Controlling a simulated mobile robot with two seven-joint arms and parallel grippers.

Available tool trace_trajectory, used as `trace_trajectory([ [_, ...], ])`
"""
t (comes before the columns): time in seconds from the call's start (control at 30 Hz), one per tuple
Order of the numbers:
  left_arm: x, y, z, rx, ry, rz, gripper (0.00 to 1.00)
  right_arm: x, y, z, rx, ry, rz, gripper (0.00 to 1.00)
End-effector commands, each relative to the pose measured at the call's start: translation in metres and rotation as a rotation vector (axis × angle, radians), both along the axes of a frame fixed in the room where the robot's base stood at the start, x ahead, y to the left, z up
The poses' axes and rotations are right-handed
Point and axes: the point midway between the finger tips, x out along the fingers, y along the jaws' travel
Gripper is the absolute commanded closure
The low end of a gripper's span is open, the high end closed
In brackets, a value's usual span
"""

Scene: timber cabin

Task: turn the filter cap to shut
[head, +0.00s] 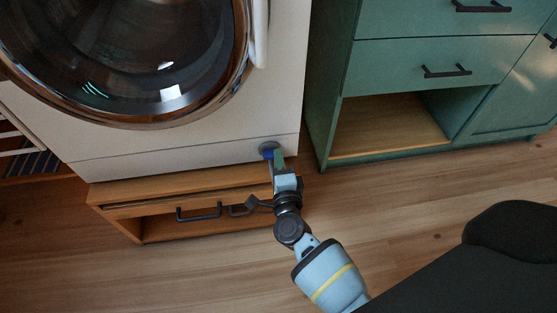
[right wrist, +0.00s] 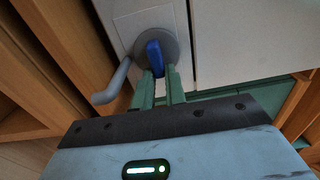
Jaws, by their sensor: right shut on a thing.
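The filter cap (head: 268,146) is a round grey disc low on the right of the white washing machine's front (head: 180,145). It also shows in the right wrist view (right wrist: 171,42), with a raised blue grip bar (right wrist: 154,56) across it. The bar stands near upright in that view, leaning slightly. My right gripper (head: 276,158) reaches up to the cap. Its green fingers (right wrist: 160,82) are shut on the blue grip bar, one on each side. The fingers hide the bar's lower end. My left gripper is not in view.
A grey curved handle or spout (right wrist: 113,84) sticks out beside the cap in the right wrist view. The washer stands on a wooden plinth (head: 140,190) with a black-handled drawer. A green cabinet (head: 318,120) stands close on the right. Wooden floor (head: 420,200) in front is clear.

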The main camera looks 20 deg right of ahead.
Motion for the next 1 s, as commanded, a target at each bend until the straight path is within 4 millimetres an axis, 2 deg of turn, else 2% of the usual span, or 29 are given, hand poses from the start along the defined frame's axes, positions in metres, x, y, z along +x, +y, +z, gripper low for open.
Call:
trace_trajectory([
  [0.3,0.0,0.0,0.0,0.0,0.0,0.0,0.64,-0.001,0.0,-0.001,0.006,0.002,-0.001,1.0],
  [0.33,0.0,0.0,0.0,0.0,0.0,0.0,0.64,-0.001,0.0,-0.001,0.006,0.002,-0.001,0.86],
  [0.5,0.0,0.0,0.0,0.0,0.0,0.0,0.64,0.0,0.0,-0.001,0.004,0.001,-0.001,0.65],
  [0.8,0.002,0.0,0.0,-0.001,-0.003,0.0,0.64,-0.002,0.001,0.0,0.003,0.001,0.0,0.65],
  [1.0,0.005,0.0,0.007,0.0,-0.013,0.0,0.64,-0.024,0.007,0.001,0.005,0.002,0.0,0.65],
])
